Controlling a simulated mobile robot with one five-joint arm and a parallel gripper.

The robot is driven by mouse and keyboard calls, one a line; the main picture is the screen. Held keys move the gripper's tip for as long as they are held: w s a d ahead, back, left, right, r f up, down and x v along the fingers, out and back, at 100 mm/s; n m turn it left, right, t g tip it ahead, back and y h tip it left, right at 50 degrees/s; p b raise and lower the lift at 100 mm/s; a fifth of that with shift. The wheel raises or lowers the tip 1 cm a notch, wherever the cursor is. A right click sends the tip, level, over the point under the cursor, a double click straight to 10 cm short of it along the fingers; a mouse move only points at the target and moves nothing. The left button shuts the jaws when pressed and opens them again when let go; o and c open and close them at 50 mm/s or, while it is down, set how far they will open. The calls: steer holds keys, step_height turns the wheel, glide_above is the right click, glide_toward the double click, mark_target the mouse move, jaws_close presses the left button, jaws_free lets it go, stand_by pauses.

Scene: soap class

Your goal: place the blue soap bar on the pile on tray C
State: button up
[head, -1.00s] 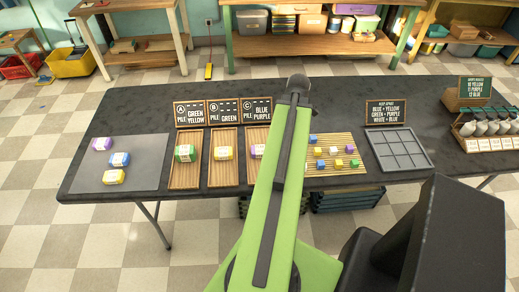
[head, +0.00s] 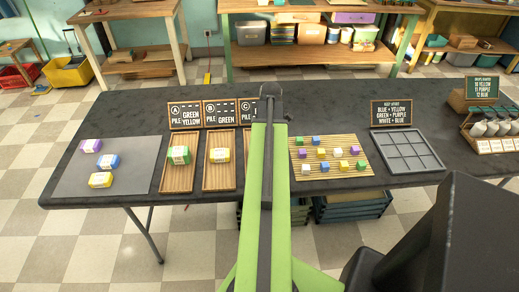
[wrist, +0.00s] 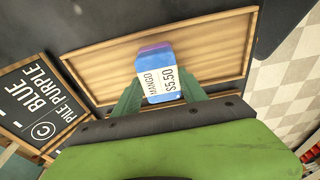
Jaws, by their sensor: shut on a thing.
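In the wrist view a blue soap bar (wrist: 157,65) with a white label reading MANGO $5.50 sits between the green fingers of my gripper (wrist: 158,95). My gripper is shut on it. A purple soap bar (wrist: 153,48) shows just past the blue bar's far edge, over wooden tray C (wrist: 215,40). I cannot tell whether the two bars touch. The sign for C (wrist: 38,98) reads blue, purple. In the head view my arm hides my gripper, the held bar and most of tray C (head: 246,142).
Tray A (head: 176,180) holds a green bar and tray B (head: 218,180) a yellow bar. The grey mat (head: 135,165) at left holds a purple, a blue and a yellow bar. Right of my arm lie a slatted board (head: 318,183) with several small cubes and an empty grey divided tray (head: 418,165).

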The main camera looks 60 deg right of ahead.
steer(key=shift+r, duration=0.1)
steer(key=o, duration=1.5)
steer(key=r+p, duration=0.4)
steer(key=s+r+p, duration=0.1)
steer(key=r+p, duration=0.3)
steer(key=d+r+p, duration=0.1)
steer(key=r+p, duration=0.3)
steer(key=shift+s, duration=0.25)
